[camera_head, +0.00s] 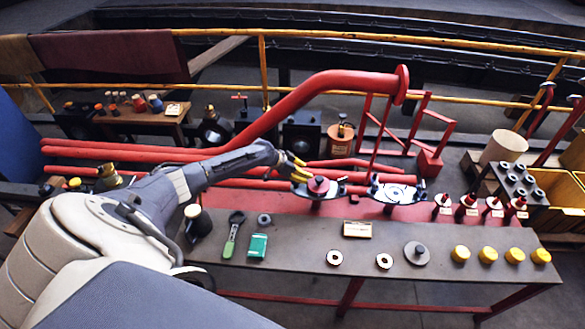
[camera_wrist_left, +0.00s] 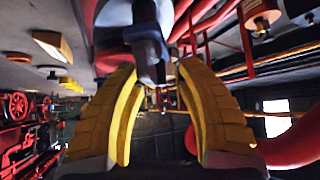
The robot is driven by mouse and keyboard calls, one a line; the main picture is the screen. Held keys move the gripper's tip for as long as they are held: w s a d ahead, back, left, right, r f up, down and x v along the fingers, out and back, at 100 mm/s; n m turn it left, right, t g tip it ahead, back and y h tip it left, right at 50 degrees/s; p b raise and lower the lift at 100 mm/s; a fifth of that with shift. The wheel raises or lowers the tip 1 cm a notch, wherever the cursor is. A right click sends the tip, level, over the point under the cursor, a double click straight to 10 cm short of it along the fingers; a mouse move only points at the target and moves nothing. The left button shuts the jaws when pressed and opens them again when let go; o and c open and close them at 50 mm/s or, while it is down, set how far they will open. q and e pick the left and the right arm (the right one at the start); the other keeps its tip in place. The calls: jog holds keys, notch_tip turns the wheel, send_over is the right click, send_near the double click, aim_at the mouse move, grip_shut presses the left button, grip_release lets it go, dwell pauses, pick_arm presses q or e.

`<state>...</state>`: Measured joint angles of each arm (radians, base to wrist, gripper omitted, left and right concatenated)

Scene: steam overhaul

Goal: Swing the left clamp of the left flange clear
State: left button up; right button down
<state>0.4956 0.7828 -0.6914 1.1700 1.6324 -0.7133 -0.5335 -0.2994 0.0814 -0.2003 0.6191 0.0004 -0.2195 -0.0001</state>
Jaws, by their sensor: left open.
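The left flange (camera_head: 317,187) stands at the back edge of the bench, with a red round top and dark clamp parts at its sides. My left gripper (camera_head: 297,172) has yellow fingers and reaches in at the left side of this flange. In the left wrist view the fingers of this gripper (camera_wrist_left: 158,72) are open, with a dark grey metal part (camera_wrist_left: 148,50) between or just beyond the tips. I cannot tell whether they touch it. The left clamp is mostly hidden by the fingers in the head view. My right gripper is not in view.
The right flange (camera_head: 396,192) is pale, with dark clamps, beside the left one. Red pipes (camera_head: 330,90) run behind. The bench (camera_head: 300,245) holds a green-handled wrench (camera_head: 233,235), a green box (camera_head: 257,246), rings and yellow caps (camera_head: 488,255). Its middle front is fairly clear.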

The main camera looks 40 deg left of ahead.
pick_arm(q)
jog(key=v, duration=1)
jog(key=shift+s+r, duration=0.2)
jog(key=shift+s, duration=0.05)
jog(key=w+d+r+t+h, duration=0.1)
jog(key=w+d+r, duration=0.45)
jog(key=d, duration=0.35)
jog(key=w+d+r+t+h, duration=0.1)
jog(key=w+d+r, duration=0.3)
jog(key=d+r, duration=0.4)
jog(key=s+a+f+n+g+y, duration=0.3)
jog(key=s+a+n+y, duration=0.1)
jog(key=a, duration=0.2)
jog(key=s+a+f+n+g+y, duration=0.2)
jog(key=s+a+f+n+y, duration=0.1)
jog(key=s+a, duration=0.25)
jog(key=x, duration=1.1)
jog(key=a+x, duration=0.1)
jog(key=x, duration=0.5)
jog(key=shift+w+f, duration=0.1)
jog(key=shift+w, duration=0.25)
jog(key=shift+c, duration=0.3)
